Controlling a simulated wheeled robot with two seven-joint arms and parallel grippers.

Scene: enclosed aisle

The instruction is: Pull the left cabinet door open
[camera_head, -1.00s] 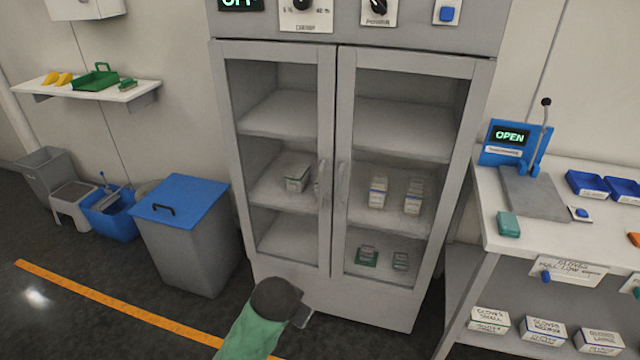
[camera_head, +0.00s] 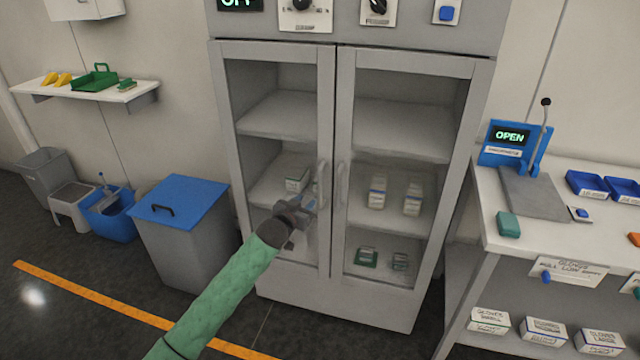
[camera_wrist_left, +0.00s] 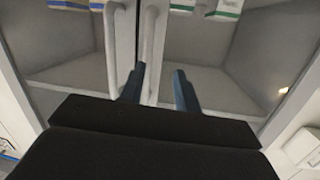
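The left cabinet door (camera_head: 325,120) is a grey frame around a glass pane and is closed. Its pale vertical handle (camera_head: 321,170) is by the middle seam, and the gripper partly covers its lower part. My left gripper (camera_head: 309,200) is in front of the lower half of this door, at the handle. In the left wrist view its two blue-grey fingers (camera_wrist_left: 160,88) are apart. One of the two pale handles (camera_wrist_left: 149,45) lines up between them; I cannot tell whether they touch it. The other handle (camera_wrist_left: 113,45) is outside the fingers. My right gripper is not in view.
The right cabinet door (camera_head: 468,130) is closed beside it. A grey bin with a blue lid (camera_head: 180,200) stands on the floor left of the cabinet. A workbench (camera_head: 500,225) is at the right. The floor in front has an orange line (camera_head: 100,305).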

